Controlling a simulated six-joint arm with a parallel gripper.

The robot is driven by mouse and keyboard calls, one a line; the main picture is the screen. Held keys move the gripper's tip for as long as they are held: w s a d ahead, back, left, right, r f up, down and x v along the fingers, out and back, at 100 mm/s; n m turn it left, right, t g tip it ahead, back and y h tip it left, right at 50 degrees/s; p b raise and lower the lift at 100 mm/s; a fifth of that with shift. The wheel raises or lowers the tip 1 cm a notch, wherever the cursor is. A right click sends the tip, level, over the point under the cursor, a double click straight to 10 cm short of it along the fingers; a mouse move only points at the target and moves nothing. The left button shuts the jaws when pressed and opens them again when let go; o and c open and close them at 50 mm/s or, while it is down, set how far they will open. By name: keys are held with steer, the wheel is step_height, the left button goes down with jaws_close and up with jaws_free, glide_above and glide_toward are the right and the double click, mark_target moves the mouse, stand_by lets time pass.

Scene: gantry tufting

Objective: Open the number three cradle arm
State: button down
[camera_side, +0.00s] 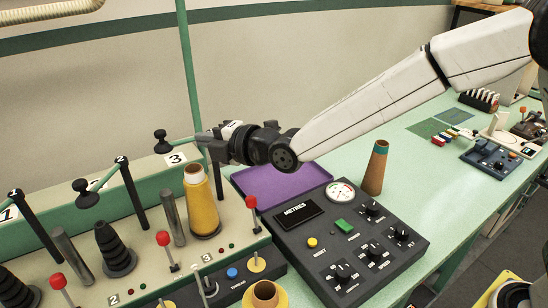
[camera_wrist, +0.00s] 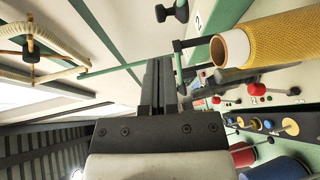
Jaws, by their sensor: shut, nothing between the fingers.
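The number three cradle arm shows a black knob (camera_side: 161,141) at the back left of its station, beside the "3" label (camera_side: 175,159). Its rod runs right and is lost behind my gripper (camera_side: 202,137). My gripper is shut and empty, pointing left near that rod; I cannot tell whether it touches. In the wrist view, the shut fingers (camera_wrist: 158,62) point up the picture, with a black knob (camera_wrist: 173,11) beyond them and a dark post (camera_wrist: 179,58) just right. A yellow yarn cone (camera_side: 202,203) stands at station three, below my gripper; it also shows in the wrist view (camera_wrist: 270,45).
Station two's arm with its knob (camera_side: 87,193) and black cone (camera_side: 114,250) stand to the left. Red-topped levers (camera_side: 252,203) line the front. A purple tray (camera_side: 282,187), a brown cone (camera_side: 375,168) and a control panel (camera_side: 345,240) lie right. A green pole (camera_side: 187,75) rises behind.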

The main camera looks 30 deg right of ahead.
mark_target(164, 134)
steer(key=shift+x, duration=4.9)
steer(key=shift+w, duration=0.1)
steer(key=shift+w, duration=1.05)
steer(key=shift+a, duration=0.1)
steer(key=shift+s, duration=0.1)
steer(key=s+a+v, duration=0.1)
steer(key=a+v, duration=0.2)
steer(key=v, duration=1)
steer(key=shift+s+d, duration=0.15)
steer(key=shift+s, duration=0.3)
